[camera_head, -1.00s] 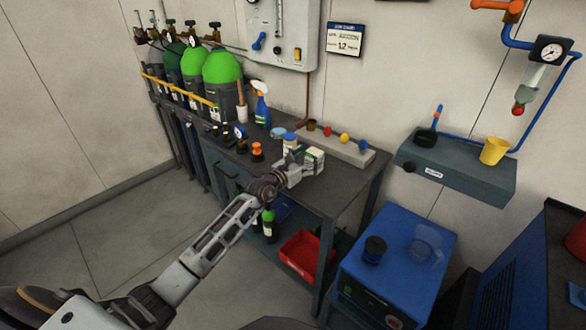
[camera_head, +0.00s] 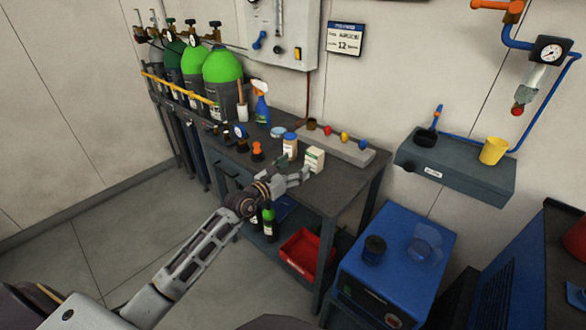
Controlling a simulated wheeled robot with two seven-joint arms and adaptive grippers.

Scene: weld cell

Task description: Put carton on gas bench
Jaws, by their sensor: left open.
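The carton (camera_head: 315,159), a small white box with a green band, stands upright on the dark gas bench (camera_head: 335,192), near its front right part. My left gripper (camera_head: 298,172) is open, just left of and in front of the carton, with a small gap between them. The gripper is empty. My right gripper is not in the view.
A white bottle (camera_head: 290,145) and an orange-topped item (camera_head: 257,151) stand left of the carton. A rack with coloured knobs (camera_head: 340,142) lies behind it. A spray bottle (camera_head: 262,105) is farther back. The bench's right end is clear.

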